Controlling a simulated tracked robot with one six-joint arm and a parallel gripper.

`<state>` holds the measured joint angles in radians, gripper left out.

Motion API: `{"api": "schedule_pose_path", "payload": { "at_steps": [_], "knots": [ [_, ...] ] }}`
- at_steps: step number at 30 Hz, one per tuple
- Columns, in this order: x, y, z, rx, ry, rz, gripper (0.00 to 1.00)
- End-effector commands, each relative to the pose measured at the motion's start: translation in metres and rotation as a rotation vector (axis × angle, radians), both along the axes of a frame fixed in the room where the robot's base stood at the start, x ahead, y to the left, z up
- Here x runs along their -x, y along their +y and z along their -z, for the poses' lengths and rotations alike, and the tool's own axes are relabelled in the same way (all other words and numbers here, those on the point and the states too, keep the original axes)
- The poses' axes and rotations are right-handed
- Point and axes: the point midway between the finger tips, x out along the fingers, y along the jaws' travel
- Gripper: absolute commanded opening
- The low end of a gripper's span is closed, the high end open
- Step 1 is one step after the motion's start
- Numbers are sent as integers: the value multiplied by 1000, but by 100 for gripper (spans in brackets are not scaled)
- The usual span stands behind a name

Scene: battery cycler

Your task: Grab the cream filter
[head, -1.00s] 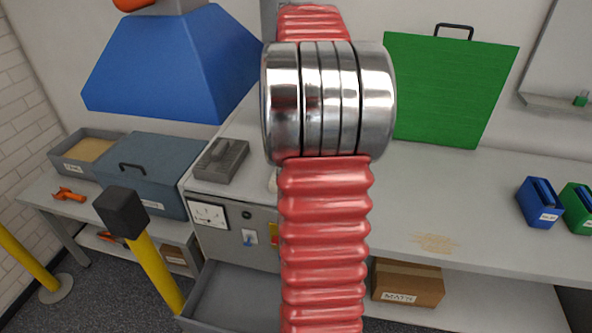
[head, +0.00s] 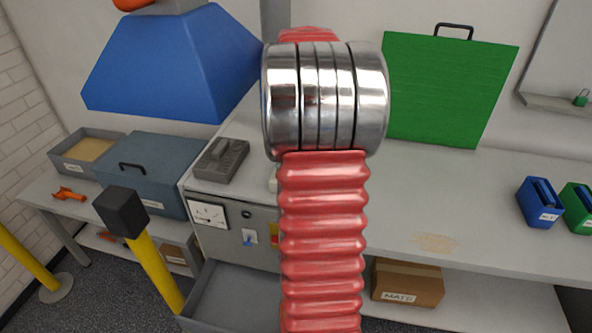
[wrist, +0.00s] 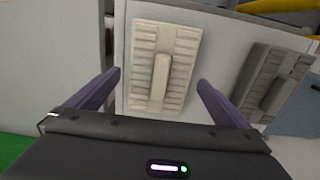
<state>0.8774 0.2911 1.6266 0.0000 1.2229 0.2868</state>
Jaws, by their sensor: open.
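The cream filter (wrist: 181,64) shows in the wrist view as a pale ribbed rectangular block with a raised bar handle along its middle. It lies on a light grey surface. My gripper (wrist: 160,82) is open, with its two dark purple fingers apart, one toward each side of the filter's handle. The fingers do not touch the filter as far as I can tell. In the head view my red ribbed arm hides nearly all of the filter.
A blue hood (head: 165,70) hangs above. A yellow post with a black top (head: 121,212) stands in front.

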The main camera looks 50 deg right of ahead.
Motion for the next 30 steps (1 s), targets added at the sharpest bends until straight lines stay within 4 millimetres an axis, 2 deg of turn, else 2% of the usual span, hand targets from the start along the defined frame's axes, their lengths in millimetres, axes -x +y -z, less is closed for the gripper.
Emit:
{"api": "schedule_pose_path", "payload": {
  "at_steps": [12,30],
  "knots": [
    [-1,-1,47,-1,2,1,100],
    [-1,-2,50,-1,0,2,100]
  ]
}}
